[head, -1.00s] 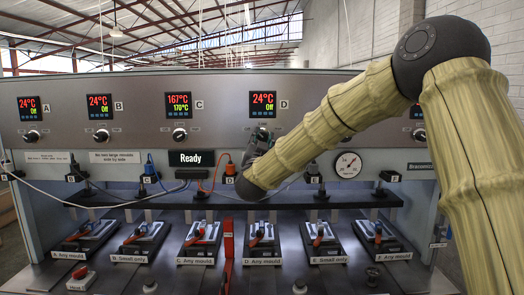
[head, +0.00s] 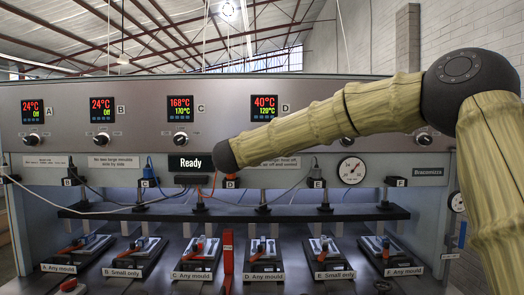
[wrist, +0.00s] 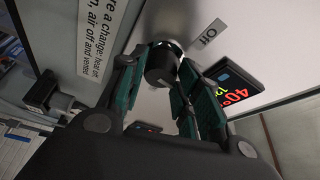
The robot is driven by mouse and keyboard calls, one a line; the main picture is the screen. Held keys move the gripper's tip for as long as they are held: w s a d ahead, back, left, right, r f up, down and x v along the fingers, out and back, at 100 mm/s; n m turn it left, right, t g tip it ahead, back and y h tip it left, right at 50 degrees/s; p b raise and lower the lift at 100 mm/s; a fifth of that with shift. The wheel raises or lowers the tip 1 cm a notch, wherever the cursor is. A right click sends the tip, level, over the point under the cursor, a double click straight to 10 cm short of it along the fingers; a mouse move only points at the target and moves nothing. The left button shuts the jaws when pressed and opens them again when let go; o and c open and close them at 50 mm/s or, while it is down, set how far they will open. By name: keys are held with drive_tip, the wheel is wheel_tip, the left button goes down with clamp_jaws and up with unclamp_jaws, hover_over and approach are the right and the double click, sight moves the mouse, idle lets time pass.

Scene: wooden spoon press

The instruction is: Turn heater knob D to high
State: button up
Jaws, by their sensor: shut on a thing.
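Heater knob D (wrist: 160,65) is a dark round knob with a silver base on the grey panel, seen in the wrist view. My gripper (wrist: 160,72) has its green fingers on both sides of the knob and is shut on it. The "Off" label (wrist: 209,32) is beside the knob. The D display (head: 264,107) reads 40°C over 120°C; it also shows tilted in the wrist view (wrist: 230,86). In the head view my arm hides knob D and the gripper. The knob's pointer cannot be made out.
A "Ready" sign (head: 191,162) is left of my arm's wrist. Several moulds stand on the bench below, with a red lever (head: 227,257) between.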

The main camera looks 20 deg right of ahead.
drive_tip(key=shift+d+r+m+g+y+b, duration=0.1)
drive_tip(key=shift+m+g+y+b, duration=0.5)
drive_tip(key=shift+m, duration=0.85)
drive_tip(key=shift+a+m+g+y+b, duration=0.1)
drive_tip(key=shift+m+g+y+b, duration=0.2)
drive_tip(key=shift+m+b, duration=0.9)
drive_tip(key=shift+d+r+m+g+y+b, duration=0.1)
drive_tip(key=shift+m+g+y+b, duration=0.3)
drive_tip(key=shift+m, duration=1.25)
drive_tip(key=o, duration=1)
drive_tip(key=shift+r, duration=0.1)
drive_tip(key=v, duration=1.2)
drive_tip(key=shift+d, duration=0.1)
